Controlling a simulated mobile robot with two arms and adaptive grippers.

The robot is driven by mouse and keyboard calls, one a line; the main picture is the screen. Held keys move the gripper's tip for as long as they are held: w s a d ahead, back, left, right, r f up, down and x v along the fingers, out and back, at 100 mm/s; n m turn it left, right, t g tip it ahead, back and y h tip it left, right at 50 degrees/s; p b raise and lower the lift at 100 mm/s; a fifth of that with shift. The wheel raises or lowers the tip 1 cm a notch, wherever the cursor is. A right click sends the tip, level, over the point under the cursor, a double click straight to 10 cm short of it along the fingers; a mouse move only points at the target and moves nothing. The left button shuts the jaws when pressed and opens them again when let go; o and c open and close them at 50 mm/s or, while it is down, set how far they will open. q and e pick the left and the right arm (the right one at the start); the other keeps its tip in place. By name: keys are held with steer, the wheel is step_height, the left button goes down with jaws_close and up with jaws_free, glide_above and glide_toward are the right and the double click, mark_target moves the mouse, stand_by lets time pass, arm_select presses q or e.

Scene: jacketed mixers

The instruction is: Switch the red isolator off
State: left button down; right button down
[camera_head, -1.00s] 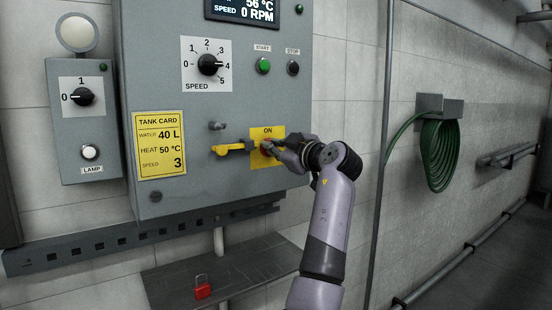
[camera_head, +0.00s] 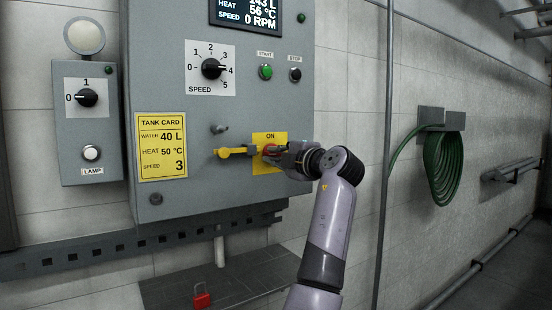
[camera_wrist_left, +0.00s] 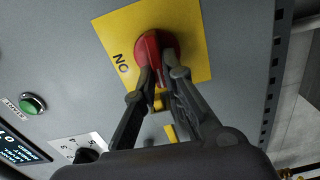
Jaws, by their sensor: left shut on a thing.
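The red isolator (camera_head: 269,151) sits on a yellow plate (camera_head: 266,136) marked ON, at the lower right of the grey control box. In the left wrist view the red handle (camera_wrist_left: 153,48) stands out from the yellow plate (camera_wrist_left: 193,30). My left gripper (camera_head: 280,153) reaches it from the right in the head view. In the left wrist view its two fingers (camera_wrist_left: 162,76) are shut on the handle, one on each side. The fingers hide part of the handle, and its exact angle is hard to tell. My right gripper is not in view.
A yellow hasp-like piece (camera_head: 234,152) projects just left of the isolator. Start (camera_head: 266,72) and stop (camera_head: 295,74) buttons and a speed knob (camera_head: 211,69) are above. A red padlock (camera_head: 201,296) lies on the shelf below. A green hose (camera_head: 443,168) hangs right.

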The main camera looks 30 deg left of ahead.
arm_select(q)
steer(key=shift+f+n, duration=0.2)
steer(key=shift+n, duration=0.3)
steer(key=c, duration=1.7)
jaws_free()
steer(key=shift+r, duration=0.1)
steer(key=v, duration=1.2)
